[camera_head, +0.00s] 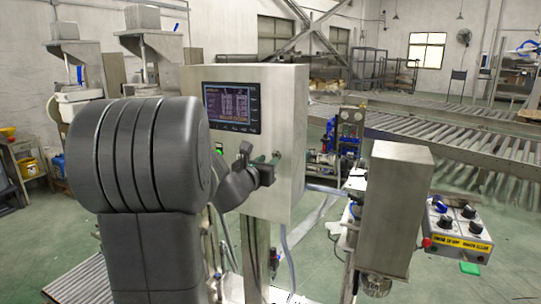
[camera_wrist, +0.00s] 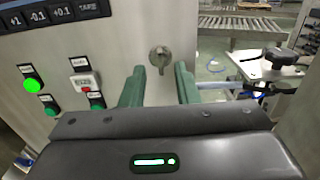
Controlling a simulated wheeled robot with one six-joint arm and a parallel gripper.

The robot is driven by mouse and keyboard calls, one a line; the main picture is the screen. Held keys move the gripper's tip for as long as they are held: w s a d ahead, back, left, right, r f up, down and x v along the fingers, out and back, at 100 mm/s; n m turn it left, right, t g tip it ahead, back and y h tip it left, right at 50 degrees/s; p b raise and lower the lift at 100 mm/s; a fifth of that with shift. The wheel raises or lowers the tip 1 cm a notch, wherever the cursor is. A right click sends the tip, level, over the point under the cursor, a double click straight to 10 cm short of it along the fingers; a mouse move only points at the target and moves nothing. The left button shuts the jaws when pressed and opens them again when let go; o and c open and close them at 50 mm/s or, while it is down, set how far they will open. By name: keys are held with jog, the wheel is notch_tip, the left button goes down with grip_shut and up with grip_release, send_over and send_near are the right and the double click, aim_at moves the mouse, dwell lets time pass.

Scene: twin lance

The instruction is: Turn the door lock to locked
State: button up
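The door lock (camera_wrist: 160,57) is a small round metal lock with a key-like tab on the steel cabinet's front, near its right edge. It also shows in the head view (camera_head: 277,155), partly behind my gripper. My gripper (camera_wrist: 158,80) has two green fingers, one on each side below the lock in the wrist view, with a clear gap between them. In the head view my gripper (camera_head: 268,165) is close in front of the cabinet (camera_head: 290,100). The fingers are open and appear to hold nothing. I cannot tell whether they touch the lock.
A steel box (camera_head: 395,200) and a knob panel (camera_head: 460,228) stand to the right. Roller conveyors (camera_head: 450,125) lie behind.

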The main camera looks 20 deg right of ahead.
aim_at(278, 155)
jog(key=shift+p+x, duration=0.4)
jog(key=shift+x, duration=1.35)
jog(key=shift+c, duration=0.5)
grip_shut()
